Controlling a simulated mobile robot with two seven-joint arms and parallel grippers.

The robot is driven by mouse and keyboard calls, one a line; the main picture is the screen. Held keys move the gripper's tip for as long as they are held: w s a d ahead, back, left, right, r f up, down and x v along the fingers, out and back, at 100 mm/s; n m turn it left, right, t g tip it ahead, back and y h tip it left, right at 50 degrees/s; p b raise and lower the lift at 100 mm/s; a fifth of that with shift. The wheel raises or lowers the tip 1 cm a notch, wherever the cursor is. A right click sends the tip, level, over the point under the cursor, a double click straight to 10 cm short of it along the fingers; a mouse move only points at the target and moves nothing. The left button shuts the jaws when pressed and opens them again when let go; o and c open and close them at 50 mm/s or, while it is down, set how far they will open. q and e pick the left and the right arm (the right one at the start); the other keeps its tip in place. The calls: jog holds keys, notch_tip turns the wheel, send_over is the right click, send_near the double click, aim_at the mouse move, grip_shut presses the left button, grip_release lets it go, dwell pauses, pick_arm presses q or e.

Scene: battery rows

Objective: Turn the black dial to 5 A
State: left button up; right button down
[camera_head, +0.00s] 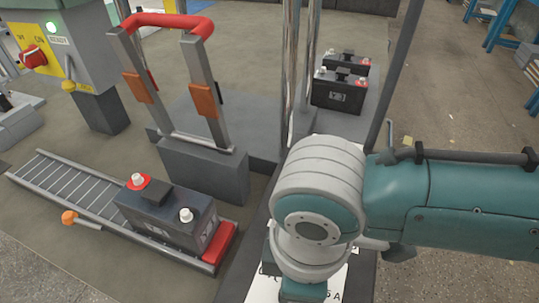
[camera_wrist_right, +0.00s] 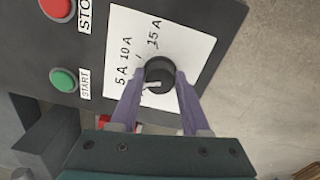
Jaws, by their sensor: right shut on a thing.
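The black dial (camera_wrist_right: 161,71) sits on a white label plate (camera_wrist_right: 196,48) in the right wrist view. The plate reads 5 A, 10 A and 15 A. A white pointer mark on the dial points left, to the 5 A side; I cannot tell whether it lines up exactly. My right gripper (camera_wrist_right: 160,82) is shut on the dial, with a purple finger on each side. In the head view my right arm hides the dial and the gripper; only part of the plate (camera_head: 337,284) shows. My left gripper is not in view.
A red stop button (camera_wrist_right: 58,8) and a green start button (camera_wrist_right: 64,80) lie left of the plate. In the head view, a battery (camera_head: 170,222) sits on a roller track (camera_head: 75,187) by a red-handled frame (camera_head: 180,22). More batteries (camera_head: 340,90) stand behind the arm.

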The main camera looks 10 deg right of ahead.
dwell(0.3)
jog(key=shift+c, duration=1.9)
grip_release()
notch_tip(320, 180, up, 9)
jog(key=p, duration=0.3)
jog(key=shift+r, duration=0.5)
